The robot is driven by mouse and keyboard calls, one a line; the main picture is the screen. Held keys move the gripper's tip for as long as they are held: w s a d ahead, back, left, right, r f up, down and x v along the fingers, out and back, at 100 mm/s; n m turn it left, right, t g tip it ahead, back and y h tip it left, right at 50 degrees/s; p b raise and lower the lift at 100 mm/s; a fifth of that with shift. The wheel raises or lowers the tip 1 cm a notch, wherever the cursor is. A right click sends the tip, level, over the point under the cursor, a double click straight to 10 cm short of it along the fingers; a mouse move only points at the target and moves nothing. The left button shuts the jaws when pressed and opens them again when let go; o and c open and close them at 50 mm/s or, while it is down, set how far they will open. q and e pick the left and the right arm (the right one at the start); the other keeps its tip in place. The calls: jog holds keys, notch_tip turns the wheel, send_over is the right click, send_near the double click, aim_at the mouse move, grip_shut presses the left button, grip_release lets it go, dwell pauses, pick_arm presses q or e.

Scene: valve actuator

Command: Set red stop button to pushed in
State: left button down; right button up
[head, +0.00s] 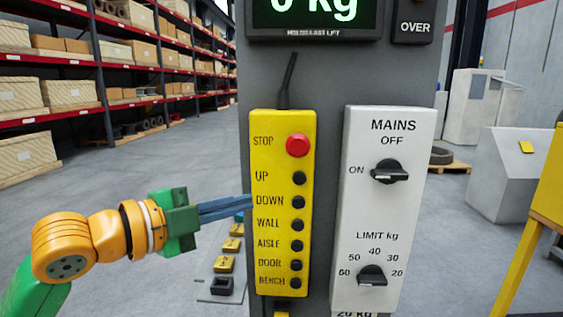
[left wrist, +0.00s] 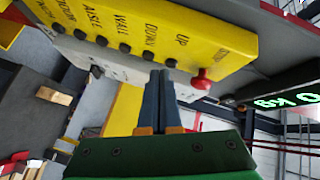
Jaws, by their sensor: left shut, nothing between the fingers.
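The red stop button (head: 299,145) sits at the top of a yellow control box (head: 262,180), beside the word STOP. It also shows in the left wrist view (left wrist: 202,80), standing out from the yellow face. I cannot tell how far it is pressed. My left gripper (head: 248,203) is shut and empty. Its blue fingertips are at the left edge of the yellow box, level with DOWN and below the stop button. In the left wrist view the shut fingers (left wrist: 160,75) point toward the box, to the left of the red button. My right gripper is not in view.
Several black buttons (head: 298,178) run down the yellow box below the stop button. A white panel (head: 420,140) with MAINS and LIMIT knobs stands to the right. A black cable (head: 287,80) rises from the box top. Open floor lies to the left.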

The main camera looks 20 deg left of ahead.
pick_arm(q)
jog(key=s+d+r+m+h, duration=0.1)
jog(key=s+d+r+m, duration=0.3)
jog(key=s+r, duration=0.45)
jog(key=m+p, duration=0.1)
jog(key=p, duration=0.7)
send_near(305, 146)
jog(key=d+x, duration=0.1)
jog(key=x, duration=0.4)
jog(key=shift+w+a+f+t, duration=0.25)
jog(key=shift+w+a+t, duration=0.1)
jog(key=shift+a+t, duration=0.05)
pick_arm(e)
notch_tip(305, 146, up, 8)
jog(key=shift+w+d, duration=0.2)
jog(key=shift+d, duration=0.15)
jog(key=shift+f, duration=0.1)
